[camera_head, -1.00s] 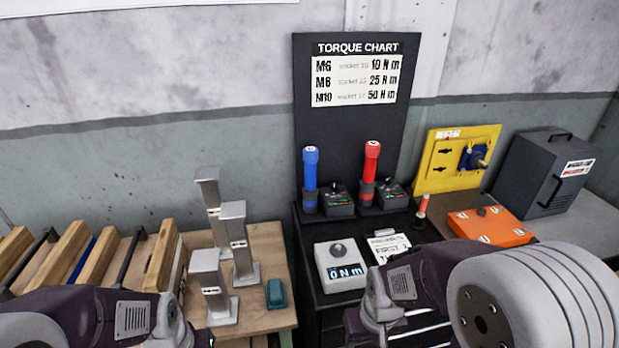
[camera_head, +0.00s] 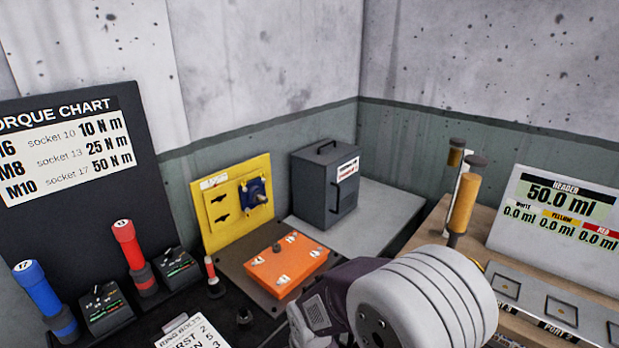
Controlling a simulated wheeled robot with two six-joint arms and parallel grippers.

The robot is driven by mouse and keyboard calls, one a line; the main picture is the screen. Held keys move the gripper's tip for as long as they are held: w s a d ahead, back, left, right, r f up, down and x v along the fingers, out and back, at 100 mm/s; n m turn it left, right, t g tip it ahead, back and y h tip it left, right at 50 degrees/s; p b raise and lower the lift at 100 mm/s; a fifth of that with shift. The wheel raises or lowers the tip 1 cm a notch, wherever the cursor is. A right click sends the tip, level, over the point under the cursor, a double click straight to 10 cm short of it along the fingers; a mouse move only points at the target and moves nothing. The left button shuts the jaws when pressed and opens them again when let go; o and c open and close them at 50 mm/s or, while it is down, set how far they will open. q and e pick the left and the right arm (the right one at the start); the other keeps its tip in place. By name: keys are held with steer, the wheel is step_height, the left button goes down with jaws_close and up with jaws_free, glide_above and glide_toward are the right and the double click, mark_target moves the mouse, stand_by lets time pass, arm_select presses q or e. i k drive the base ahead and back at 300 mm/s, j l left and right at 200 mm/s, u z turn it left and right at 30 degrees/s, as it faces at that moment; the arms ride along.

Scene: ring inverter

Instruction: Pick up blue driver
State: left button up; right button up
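The blue driver (camera_head: 38,292) stands upright at the far left of the camera_head view, on the dark bench in front of the torque chart board. It has a blue handle and a dark lower part. A red driver (camera_head: 131,250) stands to its right. Each driver has a small dark box beside it. My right arm comes in at the lower middle, well to the right of the blue driver. Its gripper fingers are not visible. My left gripper is out of view.
An orange plate (camera_head: 287,264) lies on the bench. Behind it are a yellow panel (camera_head: 222,226) and a dark grey box (camera_head: 318,182). At right, a wooden table holds a white volume display (camera_head: 553,210) and amber cylinders (camera_head: 463,205).

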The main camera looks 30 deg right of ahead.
mark_target(28, 273)
steer(key=i+l+z, duration=0.15)
steer(key=l, duration=0.15)
steer(key=i+l+z, duration=0.2)
steer(key=k+l+u, duration=0.15)
steer(key=u, duration=1.35)
steer(key=j+z, duration=0.85)
steer(key=k+j+z, duration=0.2)
steer(key=j+z, duration=0.2)
steer(key=k+j+z, duration=0.15)
steer(key=j+z, duration=0.3)
steer(key=k+j+z, duration=0.25)
steer(key=z, duration=0.15)
steer(key=i+j, duration=0.35)
steer(key=j, duration=0.2)
